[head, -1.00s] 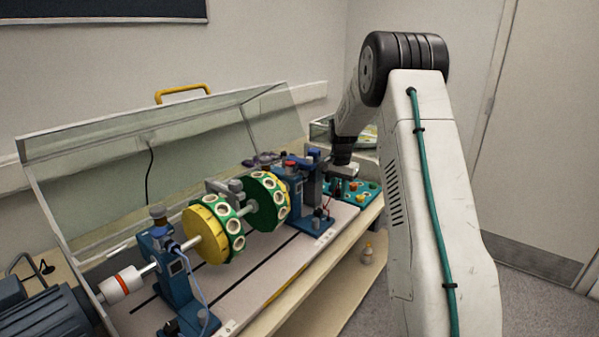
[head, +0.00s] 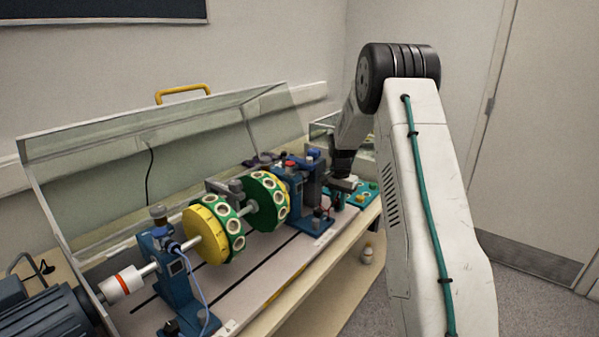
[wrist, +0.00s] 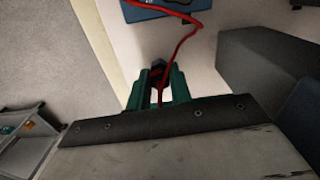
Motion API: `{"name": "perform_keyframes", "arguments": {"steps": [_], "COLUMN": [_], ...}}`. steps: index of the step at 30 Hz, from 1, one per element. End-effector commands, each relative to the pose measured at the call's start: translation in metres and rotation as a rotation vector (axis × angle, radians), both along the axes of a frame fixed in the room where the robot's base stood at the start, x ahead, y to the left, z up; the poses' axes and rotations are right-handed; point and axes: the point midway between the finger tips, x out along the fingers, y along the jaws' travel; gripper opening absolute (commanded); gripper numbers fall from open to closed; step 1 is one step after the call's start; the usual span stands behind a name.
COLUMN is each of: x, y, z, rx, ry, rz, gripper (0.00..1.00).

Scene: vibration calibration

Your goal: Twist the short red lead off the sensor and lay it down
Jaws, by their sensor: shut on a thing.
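The red lead (wrist: 181,42) shows in the wrist view. It runs from between my fingers up and right, then curves to a blue part (wrist: 172,6) at the top edge. My gripper (wrist: 156,75), with green fingers, is shut on the lead's dark red end. I cannot tell whether that end is still joined to the sensor; the sensor is not clearly seen.
A teal tray (head: 363,194) with coloured pieces lies right of my gripper near the bench edge. Green and yellow discs (head: 208,236) sit on the shaft. A tilted clear cover (head: 160,150) stands behind. A small bottle (head: 367,254) stands below the bench top.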

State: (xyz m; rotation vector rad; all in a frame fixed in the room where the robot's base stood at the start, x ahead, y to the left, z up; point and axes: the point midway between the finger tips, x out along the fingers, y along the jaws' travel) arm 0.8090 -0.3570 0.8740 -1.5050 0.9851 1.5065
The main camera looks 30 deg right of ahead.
Motion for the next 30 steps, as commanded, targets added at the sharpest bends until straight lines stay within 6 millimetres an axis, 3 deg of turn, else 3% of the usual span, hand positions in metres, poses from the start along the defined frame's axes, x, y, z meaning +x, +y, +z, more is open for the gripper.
{"name": "perform_keyframes", "arguments": {"steps": [14, 15, 18, 30], "x": [0.0, 0.0, 0.0, 0.0001], "y": [0.0001, 0.0, 0.0, 0.0], "z": [-0.0065, -0.0067, -0.0065, -0.0037], "rx": [0.0, 0.0, 0.0, 0.0], "ry": [0.0, 0.0, 0.0, 0.0], "rz": [0.0, 0.0, 0.0, 0.0], "gripper": [0.0, 0.24, 0.46, 0.46]}}
